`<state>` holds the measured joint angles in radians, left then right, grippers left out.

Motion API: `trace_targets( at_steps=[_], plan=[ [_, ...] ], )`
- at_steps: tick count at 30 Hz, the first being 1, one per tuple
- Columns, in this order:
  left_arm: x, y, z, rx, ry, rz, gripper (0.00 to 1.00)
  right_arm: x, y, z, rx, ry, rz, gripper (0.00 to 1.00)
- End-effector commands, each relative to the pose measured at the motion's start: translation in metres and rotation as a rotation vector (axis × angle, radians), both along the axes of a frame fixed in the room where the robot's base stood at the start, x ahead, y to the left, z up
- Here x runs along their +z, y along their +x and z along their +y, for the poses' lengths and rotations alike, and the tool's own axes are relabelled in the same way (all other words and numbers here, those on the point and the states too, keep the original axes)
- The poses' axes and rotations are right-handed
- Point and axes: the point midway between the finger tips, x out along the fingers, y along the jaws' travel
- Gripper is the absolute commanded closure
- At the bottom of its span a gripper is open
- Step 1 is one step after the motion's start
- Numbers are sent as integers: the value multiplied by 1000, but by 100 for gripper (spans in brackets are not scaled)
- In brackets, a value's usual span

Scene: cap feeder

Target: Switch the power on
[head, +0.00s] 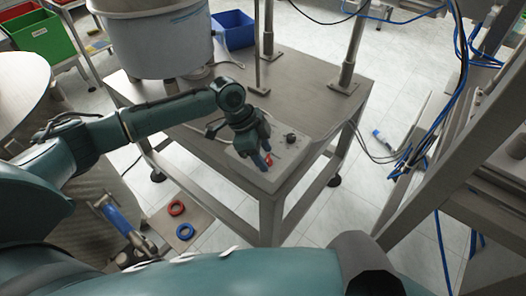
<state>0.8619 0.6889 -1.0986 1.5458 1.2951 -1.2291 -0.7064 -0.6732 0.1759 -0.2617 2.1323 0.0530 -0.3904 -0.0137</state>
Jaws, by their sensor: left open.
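A grey control panel (278,152) is fixed on the near corner of a metal table (305,85). A black knob (291,137) stands on its right part, and a red part (269,159) shows beside my fingers. My left gripper (264,162) is open, pointing down over the panel's front, with its fingers close to the red part. I cannot tell whether they touch it. The gripper hides some of the panel. My right gripper is not in view.
A large round feeder bowl (155,40) stands on the table's far left, and metal posts (350,50) rise at the back. Blue cables (408,150) hang at the right. Red (176,208) and blue (185,231) rings lie low at the left. The middle of the tabletop is clear.

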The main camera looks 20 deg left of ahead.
Motion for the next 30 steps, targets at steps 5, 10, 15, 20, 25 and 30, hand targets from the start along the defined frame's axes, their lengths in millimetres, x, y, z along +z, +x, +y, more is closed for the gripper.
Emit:
trace_targets(
  at_steps=[5,10,15,20,25,30],
  plan=[
    [0,0,0,0,0,0,52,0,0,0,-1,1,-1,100],
    [0,0,0,0,0,1,66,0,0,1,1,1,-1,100],
    [0,0,0,0,0,1,80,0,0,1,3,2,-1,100],
    [0,0,0,0,0,1,93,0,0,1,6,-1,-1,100],
    [0,0,0,-4,0,2,96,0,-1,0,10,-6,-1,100],
    [1,0,-1,-39,-2,2,96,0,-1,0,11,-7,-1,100]
  ],
)
